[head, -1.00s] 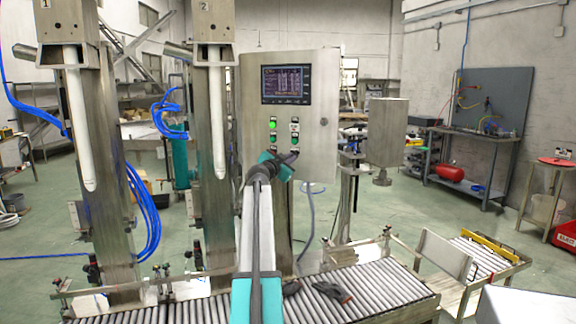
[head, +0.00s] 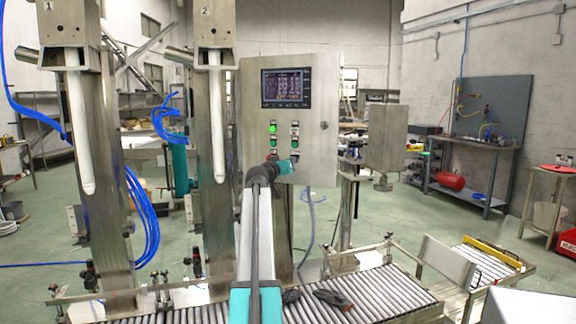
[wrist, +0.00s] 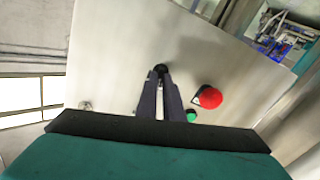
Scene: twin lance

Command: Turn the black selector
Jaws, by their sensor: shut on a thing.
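The black selector (wrist: 160,69) shows as a small dark knob on the steel control cabinet face in the wrist view, between the tips of my gripper (wrist: 161,75). The two dark fingers are shut on it, and they hide most of it, so I cannot tell which way it points. In the head view my gripper (head: 295,160) is at the lower part of the cabinet (head: 318,120), below the screen and lit buttons.
A red mushroom button (wrist: 209,97) and a green button (wrist: 191,116) sit close to the right of my fingers in the wrist view. A screen (head: 285,88) is above. A roller conveyor (head: 380,292) runs below, and filling lances (head: 217,125) hang to the left.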

